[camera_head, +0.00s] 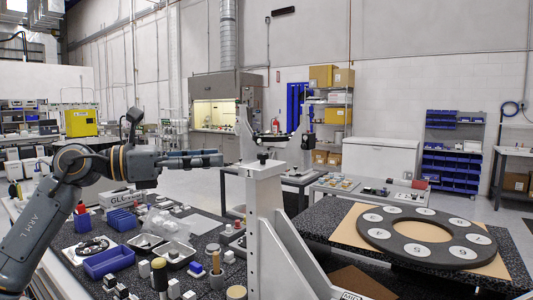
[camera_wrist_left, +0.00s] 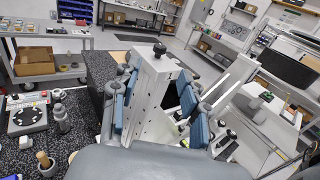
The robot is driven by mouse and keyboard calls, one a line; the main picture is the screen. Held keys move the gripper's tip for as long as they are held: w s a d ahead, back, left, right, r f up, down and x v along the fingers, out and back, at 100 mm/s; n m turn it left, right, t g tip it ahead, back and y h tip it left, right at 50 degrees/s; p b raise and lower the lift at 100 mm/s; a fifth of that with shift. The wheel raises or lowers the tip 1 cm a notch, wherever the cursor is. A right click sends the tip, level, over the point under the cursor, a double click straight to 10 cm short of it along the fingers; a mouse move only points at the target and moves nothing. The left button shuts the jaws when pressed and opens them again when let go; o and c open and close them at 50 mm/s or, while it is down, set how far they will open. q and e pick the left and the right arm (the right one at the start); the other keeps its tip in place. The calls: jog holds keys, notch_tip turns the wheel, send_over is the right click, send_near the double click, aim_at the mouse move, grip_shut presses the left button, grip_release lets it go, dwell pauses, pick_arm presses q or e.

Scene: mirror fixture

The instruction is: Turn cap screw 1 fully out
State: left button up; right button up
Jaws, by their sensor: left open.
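Cap screw 1 (camera_head: 262,157) is a small dark knob on top of the white fixture post (camera_head: 264,205), near the label "1". My left gripper (camera_head: 215,158) lies level to the left of the post top, with a gap between its tips and the post in the head view. In the left wrist view the cap screw (camera_wrist_left: 159,47) stands on the post top, beyond and roughly between the two blue fingers. These fingers are spread apart and hold nothing. The lower part of the screw is hidden. My right gripper does not show.
A dark speckled table left of the post carries blue bins (camera_head: 109,261), trays and several small parts. A black ring with white discs (camera_head: 426,236) lies on a table at the right. A wooden-handled tool (camera_wrist_left: 45,162) stands at lower left in the wrist view.

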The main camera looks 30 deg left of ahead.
aim_at(262, 153)
pick_arm(q)
jog(key=p+x, duration=0.1)
jog(key=x, duration=0.2)
jog(key=p+x, duration=0.2)
jog(key=x, duration=0.1)
jog(key=p+x, duration=0.2)
jog(key=x, duration=0.2)
jog(key=shift+r, duration=0.25)
jog(key=shift+w+d+f, duration=0.2)
jog(key=shift+w+d, duration=0.3)
jog(key=shift+c, duration=0.5)
grip_shut()
